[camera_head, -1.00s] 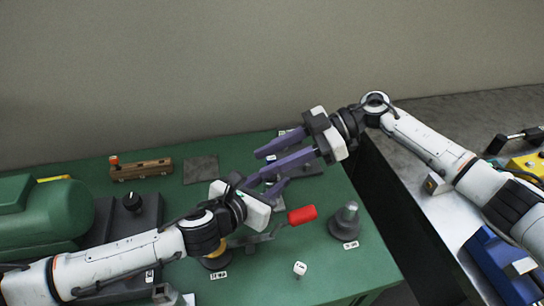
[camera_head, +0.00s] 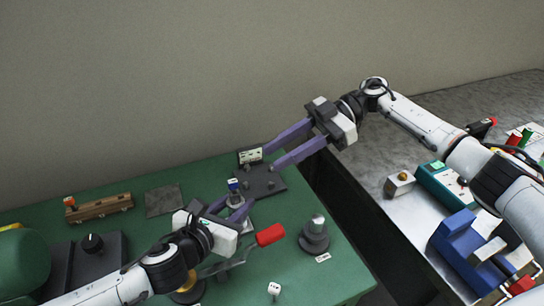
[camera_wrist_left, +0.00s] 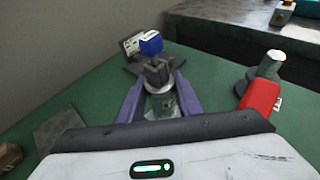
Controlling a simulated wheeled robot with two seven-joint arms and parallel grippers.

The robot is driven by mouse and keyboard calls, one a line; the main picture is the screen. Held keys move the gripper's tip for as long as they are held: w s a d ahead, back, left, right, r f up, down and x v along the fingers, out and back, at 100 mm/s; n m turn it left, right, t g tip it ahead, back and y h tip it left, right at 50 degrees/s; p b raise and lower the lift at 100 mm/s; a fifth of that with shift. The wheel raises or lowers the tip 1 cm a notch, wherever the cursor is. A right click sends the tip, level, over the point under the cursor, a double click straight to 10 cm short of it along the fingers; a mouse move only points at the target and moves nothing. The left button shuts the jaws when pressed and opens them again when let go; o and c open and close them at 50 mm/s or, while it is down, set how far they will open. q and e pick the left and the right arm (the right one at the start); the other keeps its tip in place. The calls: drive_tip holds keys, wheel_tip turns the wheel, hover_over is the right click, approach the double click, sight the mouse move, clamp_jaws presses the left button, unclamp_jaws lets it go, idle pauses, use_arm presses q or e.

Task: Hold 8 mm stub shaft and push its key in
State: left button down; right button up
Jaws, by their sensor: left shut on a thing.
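My left gripper (camera_head: 236,206) is shut on a small grey metal part that stands upright between its fingertips, apparently the stub shaft (camera_wrist_left: 162,103). A blue block (camera_head: 233,184) shows just above the fingertips; in the left wrist view it sits above dark grey jaw-like pieces (camera_wrist_left: 157,73). I cannot tell whether it touches the shaft. The key cannot be made out. My right gripper (camera_head: 270,158) is open and empty, behind and to the right of the left fingertips, with its fingers apart above a dark plate with short pegs (camera_head: 262,184).
A red-handled clamp (camera_head: 270,235) lies just right of my left gripper. A wooden rack (camera_head: 100,207) and a dark flat mat (camera_head: 163,200) lie left. A metal bench stands right.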

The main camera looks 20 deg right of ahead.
use_arm(q)
drive_tip(key=c, duration=1.2)
unclamp_jaws()
